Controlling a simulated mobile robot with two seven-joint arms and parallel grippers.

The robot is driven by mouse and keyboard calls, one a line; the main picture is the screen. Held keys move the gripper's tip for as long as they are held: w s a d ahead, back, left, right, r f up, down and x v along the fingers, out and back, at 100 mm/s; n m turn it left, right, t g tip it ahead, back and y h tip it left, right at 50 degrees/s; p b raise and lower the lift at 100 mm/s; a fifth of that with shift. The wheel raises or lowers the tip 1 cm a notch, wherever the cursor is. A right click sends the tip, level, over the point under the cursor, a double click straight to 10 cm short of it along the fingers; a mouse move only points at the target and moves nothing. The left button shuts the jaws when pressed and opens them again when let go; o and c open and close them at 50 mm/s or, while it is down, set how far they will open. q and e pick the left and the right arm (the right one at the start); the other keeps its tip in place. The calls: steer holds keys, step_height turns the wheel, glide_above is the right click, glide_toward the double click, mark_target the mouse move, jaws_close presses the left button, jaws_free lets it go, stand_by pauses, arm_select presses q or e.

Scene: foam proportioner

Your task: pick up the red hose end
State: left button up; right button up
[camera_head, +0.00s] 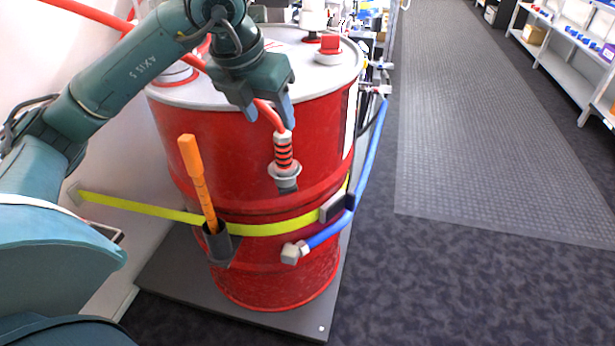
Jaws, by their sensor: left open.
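The red hose end (284,152), a grip with black bands, hangs upright at the front of the red drum (235,145). Its lower part sits in a grey ring holder (285,177). The red hose (268,114) curves up from it, behind my left arm, to the upper left. My left gripper (268,112) is open just above the hose end. Its two fingers point down, and the hose appears between them in the picture. I cannot tell whether they touch it. My right gripper is not in view.
An orange-handled tool (196,172) stands in a dark cup (219,243) on the drum. A yellow strap (262,229) crosses the drum. A blue hose (367,165) with a grey end fitting (292,253) hangs at right. The floor mat (470,120) is clear; shelves (565,65) stand far right.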

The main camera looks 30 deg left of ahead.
mark_target(284, 151)
arm_select(q)
steer(key=shift+y, duration=0.3)
steer(key=x, duration=0.4)
steer(key=a+b+x, duration=0.1)
steer(key=x, duration=0.1)
steer(key=shift+w+f, duration=0.3)
steer(key=shift+d+x, duration=0.2)
steer(key=shift+x, duration=1.3)
steer(key=shift+d+x, duration=0.15)
steer(key=shift+x, duration=1.3)
jaws_close()
